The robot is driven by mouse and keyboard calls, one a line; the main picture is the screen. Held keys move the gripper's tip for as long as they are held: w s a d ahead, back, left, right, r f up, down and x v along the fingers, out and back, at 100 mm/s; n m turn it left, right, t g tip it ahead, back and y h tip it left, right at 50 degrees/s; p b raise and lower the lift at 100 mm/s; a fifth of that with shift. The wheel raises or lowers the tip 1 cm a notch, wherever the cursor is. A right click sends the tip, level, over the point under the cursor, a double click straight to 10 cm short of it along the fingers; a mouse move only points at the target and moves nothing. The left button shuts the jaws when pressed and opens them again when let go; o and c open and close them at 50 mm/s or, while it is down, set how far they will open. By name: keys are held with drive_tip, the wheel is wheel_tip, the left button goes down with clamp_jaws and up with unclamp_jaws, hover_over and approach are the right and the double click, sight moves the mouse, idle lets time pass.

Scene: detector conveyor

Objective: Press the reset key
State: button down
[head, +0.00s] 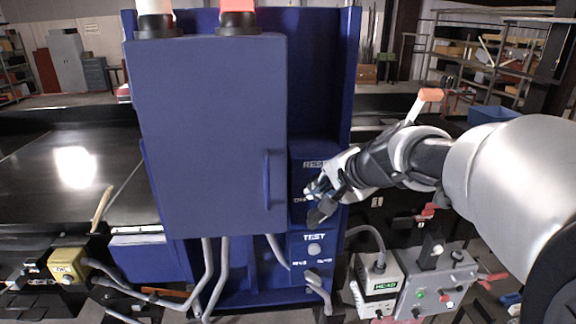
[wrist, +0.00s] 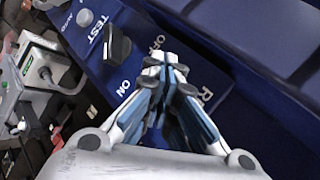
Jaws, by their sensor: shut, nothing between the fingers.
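The blue control panel (head: 297,215) on the cabinet has a RESET label at its top, partly covered by my gripper. The label also shows in part, as an "R", in the wrist view (wrist: 205,95). The reset key itself is not visible; my fingers may be hiding it. My gripper (head: 317,196) is shut and empty in front of the panel, below the RESET label. In the wrist view its fingertips (wrist: 166,62) are together near the OFF lettering. I cannot tell whether they touch the panel.
A black knob (wrist: 117,43) sits beside the ON/OFF lettering, close to my fingertips. A round pale button (head: 314,250) lies under the TEST label. The cabinet door (head: 205,135) with its handle is left of the panel. Grey control boxes (head: 437,285) stand at lower right.

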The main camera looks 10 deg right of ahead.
drive_tip(key=shift+w, duration=0.35)
idle(0.4)
drive_tip(key=shift+s, duration=0.1)
drive_tip(key=shift+s+b, duration=0.4)
drive_tip(key=shift+s, duration=0.45)
drive_tip(key=shift+s+b, duration=0.8)
drive_tip(key=shift+s, duration=1.7)
drive_tip(key=s+f+n+g+h+b, duration=0.2)
drive_tip(key=s+f+n+b, duration=0.3)
drive_tip(key=s+f+b, duration=0.5)
drive_tip(key=s+f+n+g+h+b, duration=0.1)
drive_tip(key=s+f+n+b, duration=0.5)
drive_tip(key=f, duration=1.6)
drive_tip(key=s+d+g+b, duration=0.1)
drive_tip(key=s+b, duration=0.4)
drive_tip(key=s, duration=0.4)
drive_tip(key=shift+s+h, duration=0.25)
drive_tip(key=shift+h, duration=0.15)
